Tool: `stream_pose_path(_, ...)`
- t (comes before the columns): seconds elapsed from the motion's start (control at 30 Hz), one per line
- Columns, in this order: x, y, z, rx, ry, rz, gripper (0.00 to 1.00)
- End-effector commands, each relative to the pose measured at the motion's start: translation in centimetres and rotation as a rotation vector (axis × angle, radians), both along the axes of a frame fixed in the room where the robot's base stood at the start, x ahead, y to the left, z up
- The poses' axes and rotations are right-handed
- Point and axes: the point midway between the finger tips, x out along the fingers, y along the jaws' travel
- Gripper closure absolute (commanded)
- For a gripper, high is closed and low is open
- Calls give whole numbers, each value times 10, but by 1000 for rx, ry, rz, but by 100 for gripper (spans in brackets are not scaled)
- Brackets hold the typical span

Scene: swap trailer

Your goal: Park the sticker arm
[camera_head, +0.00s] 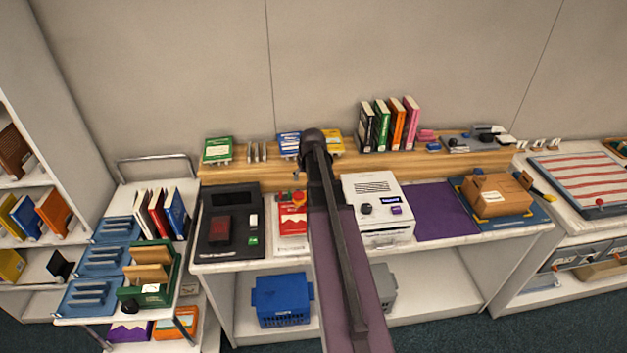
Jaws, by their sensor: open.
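My arm reaches from the bottom middle up to a dark joint over the counter's wooden back ledge. My gripper cannot be made out; the arm hides whatever lies below and behind it. No part is clearly recognisable as the sticker arm. A white machine (365,189) with a black knob and a purple part stands just right of my arm. A red and white item (291,222) with a small red and yellow piece on top is partly hidden left of my arm. A black device (217,202) with a dark screen stands further left.
A purple mat (447,211) lies right of the white machine. A cardboard box (495,196) sits on a blue mat beyond it. Books (383,127) and small items line the ledge (262,178). A cart with blue racks (100,262) stands left. A blue crate (282,299) is below.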

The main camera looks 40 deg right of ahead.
Motion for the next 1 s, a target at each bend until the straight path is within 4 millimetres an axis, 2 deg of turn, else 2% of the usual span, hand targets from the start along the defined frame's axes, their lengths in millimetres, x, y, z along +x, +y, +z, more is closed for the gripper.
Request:
stream_pose_path(0.03,1,-18,7,-6,-10,-14,28)
stream_pose_path(0.1,-1,-34,10,-13,-22,-26,28)
stream_pose_path(0.3,-4,-57,15,-25,-38,-41,28)
stream_pose_path(0.77,-3,-58,13,-25,-40,-41,28)
stream_pose_path(1.0,0,-58,5,-25,-39,-41,28)
